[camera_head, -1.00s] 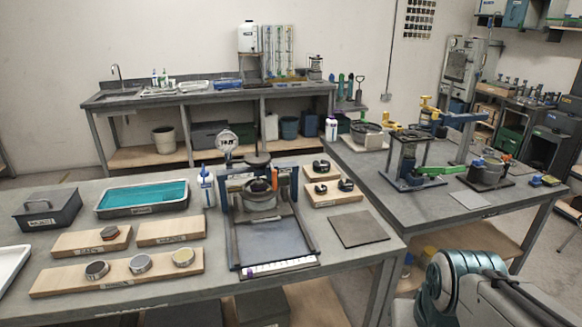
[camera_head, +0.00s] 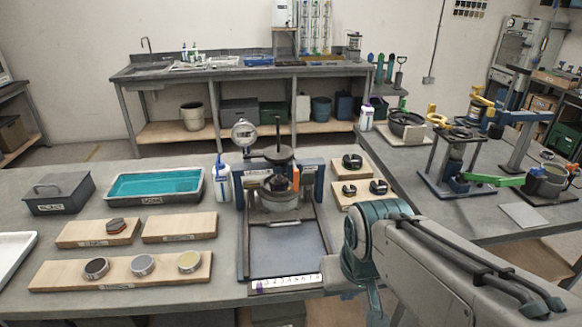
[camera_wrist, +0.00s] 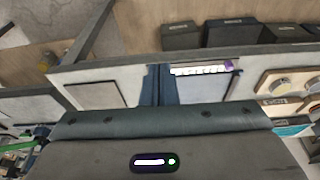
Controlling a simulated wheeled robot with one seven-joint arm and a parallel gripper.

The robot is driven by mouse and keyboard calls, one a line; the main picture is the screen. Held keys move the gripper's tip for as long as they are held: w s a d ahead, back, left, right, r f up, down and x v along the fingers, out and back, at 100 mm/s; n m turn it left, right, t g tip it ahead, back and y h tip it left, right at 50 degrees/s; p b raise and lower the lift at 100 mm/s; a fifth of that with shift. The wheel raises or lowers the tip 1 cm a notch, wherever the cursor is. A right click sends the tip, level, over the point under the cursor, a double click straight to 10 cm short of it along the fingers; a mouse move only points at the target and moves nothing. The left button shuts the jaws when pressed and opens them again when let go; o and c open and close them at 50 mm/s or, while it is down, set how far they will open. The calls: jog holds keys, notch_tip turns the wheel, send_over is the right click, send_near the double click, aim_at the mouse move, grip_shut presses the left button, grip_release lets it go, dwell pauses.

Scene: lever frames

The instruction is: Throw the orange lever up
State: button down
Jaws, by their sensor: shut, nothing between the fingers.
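The orange lever (camera_head: 296,179) is a small upright piece at the right side of the shear-like device (camera_head: 279,195) on the near bench, in the head view. Its pivot is too small to make out. In the wrist view my gripper's two dark blue fingers (camera_wrist: 159,70) are together and empty, over the front edge of the near bench. The device's flat base with its numbered strip (camera_wrist: 203,69) shows just beside them. The lever cannot be made out in the wrist view. In the head view my arm is at the lower right, well short of the lever.
A white bottle (camera_head: 221,186) stands left of the device, and wooden blocks with dark rings (camera_head: 352,192) stand right of it. A teal-filled tray (camera_head: 155,186) and sample boards (camera_head: 120,273) lie further left. The right bench has a green lever (camera_head: 497,180) and a yellow one (camera_head: 478,98).

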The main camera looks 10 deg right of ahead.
jog(key=w+d+r+y+p, duration=0.2)
jog(key=w, duration=0.8)
jog(key=w+d+r+n+t+y+p, duration=0.1)
jog(key=w+d+r+y+p, duration=0.1)
jog(key=w, duration=0.9)
jog(key=w+d+r+y+p, duration=0.1)
jog(key=w+d+r+p, duration=0.1)
jog(key=w, duration=0.9)
jog(key=shift+w+d+r+t+y, duration=0.15)
jog(key=shift+d+r+t+y, duration=0.25)
jog(key=shift+d, duration=0.75)
jog(key=w+a+f+p, duration=0.3)
jog(key=a+f+p, duration=0.1)
jog(key=a+f, duration=0.4)
jog(key=shift+w+a, duration=0.35)
jog(key=shift+w, duration=0.05)
